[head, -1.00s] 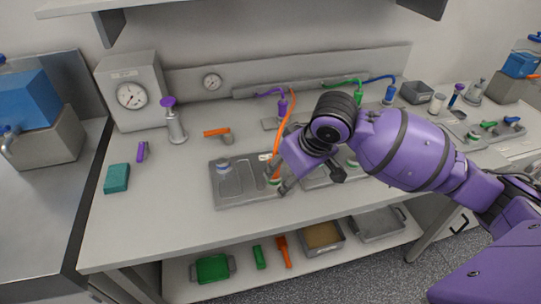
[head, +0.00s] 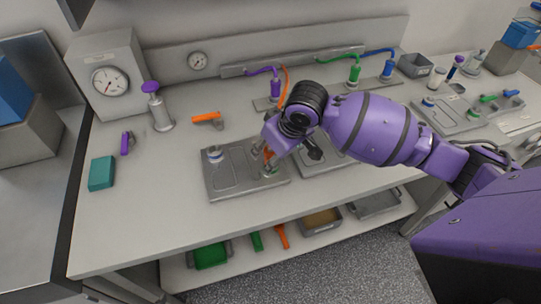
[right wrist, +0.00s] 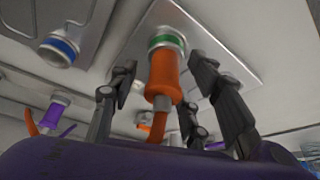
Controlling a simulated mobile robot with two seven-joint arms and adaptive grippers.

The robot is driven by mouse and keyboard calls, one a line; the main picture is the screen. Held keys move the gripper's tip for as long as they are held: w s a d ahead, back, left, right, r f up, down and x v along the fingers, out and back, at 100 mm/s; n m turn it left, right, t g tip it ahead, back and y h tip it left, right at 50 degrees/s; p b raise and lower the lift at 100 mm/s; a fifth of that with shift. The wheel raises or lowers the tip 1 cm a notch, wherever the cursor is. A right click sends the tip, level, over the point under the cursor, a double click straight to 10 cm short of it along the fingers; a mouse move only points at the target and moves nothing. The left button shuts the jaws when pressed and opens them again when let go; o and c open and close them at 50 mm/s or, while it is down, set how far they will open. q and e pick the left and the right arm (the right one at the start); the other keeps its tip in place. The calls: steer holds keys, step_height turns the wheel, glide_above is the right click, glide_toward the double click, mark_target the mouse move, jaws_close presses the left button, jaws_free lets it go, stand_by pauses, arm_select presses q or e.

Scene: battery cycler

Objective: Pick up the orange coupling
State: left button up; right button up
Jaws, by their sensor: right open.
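The orange coupling (right wrist: 164,75) shows large in the right wrist view. It is at a green-ringed port (right wrist: 167,42) on a grey plate, with its hose trailing toward the camera. In the head view a small part of the orange coupling (head: 269,156) shows above the grey tray (head: 222,187), partly hidden by my fingers. My right gripper (head: 265,160) is open. In the right wrist view its fingers (right wrist: 160,100) stand on both sides of the coupling, with visible gaps. My left gripper is not in view.
Purple (head: 275,88), green (head: 354,73) and blue (head: 388,68) couplings stand behind my right arm. An orange-handled item (head: 206,118) lies on the bench.

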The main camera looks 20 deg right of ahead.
steer(key=shift+f, duration=0.1)
jaws_close()
steer(key=shift+w, duration=0.1)
stand_by(0.4)
